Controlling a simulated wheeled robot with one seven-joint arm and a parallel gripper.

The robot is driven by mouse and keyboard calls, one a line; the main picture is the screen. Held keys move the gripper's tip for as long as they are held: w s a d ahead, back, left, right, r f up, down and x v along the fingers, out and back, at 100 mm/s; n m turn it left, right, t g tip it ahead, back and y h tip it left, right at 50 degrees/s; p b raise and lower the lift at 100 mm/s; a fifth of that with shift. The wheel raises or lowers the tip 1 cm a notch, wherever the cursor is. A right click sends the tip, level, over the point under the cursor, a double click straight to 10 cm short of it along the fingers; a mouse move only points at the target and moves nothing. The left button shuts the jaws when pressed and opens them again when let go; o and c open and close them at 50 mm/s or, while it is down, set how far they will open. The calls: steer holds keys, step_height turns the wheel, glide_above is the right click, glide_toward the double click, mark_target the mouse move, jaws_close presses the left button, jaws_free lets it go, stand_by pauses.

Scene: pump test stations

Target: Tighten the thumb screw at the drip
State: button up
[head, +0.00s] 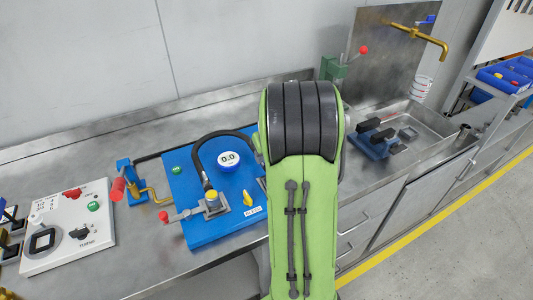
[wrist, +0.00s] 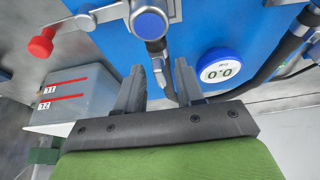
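I cannot pick out the thumb screw or a drip with certainty. In the wrist view my gripper (wrist: 159,68) is open, one finger on each side of a slim grey fitting (wrist: 159,72) below a round blue-grey cap (wrist: 150,23). I cannot tell whether the fingers touch it. The blue board (head: 203,228) carries a dark hose (head: 197,160), a round gauge reading 0.0 (head: 229,160), a lever with a red knob (head: 164,216) and a yellow handle (head: 247,198) above a BLEED label. In the head view my green arm hides my gripper and the board's right side.
A white panel (head: 65,250) with switches lies left of the board. A blue stand with a red part (head: 118,188) and brass pipe is between them. A steel sink (head: 432,128) with a brass tap (head: 415,31) is at right. The wrist view shows a clear tank (wrist: 75,92) with red lines.

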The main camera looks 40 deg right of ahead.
steer(key=p+v, duration=0.3)
steer(key=v, duration=1.2)
steer(key=shift+s+r+p, duration=0.15)
steer(key=shift+r+p, duration=0.2)
steer(key=shift+a, duration=0.25)
steer(key=s+a+r+n+t+y, duration=0.1)
steer(key=s+a, duration=0.1)
steer(key=a, duration=0.7)
steer(key=s+a+r+n, duration=0.1)
steer(key=s+a+r, duration=0.15)
steer(key=a, duration=0.55)
steer(key=s+a+f+n, duration=0.1)
steer(key=s+a+f, duration=0.2)
steer(key=s+a, duration=0.4)
steer(key=shift+s+f+p, duration=0.25)
steer(key=shift+s+p, duration=0.1)
steer(key=shift+s, duration=0.8)
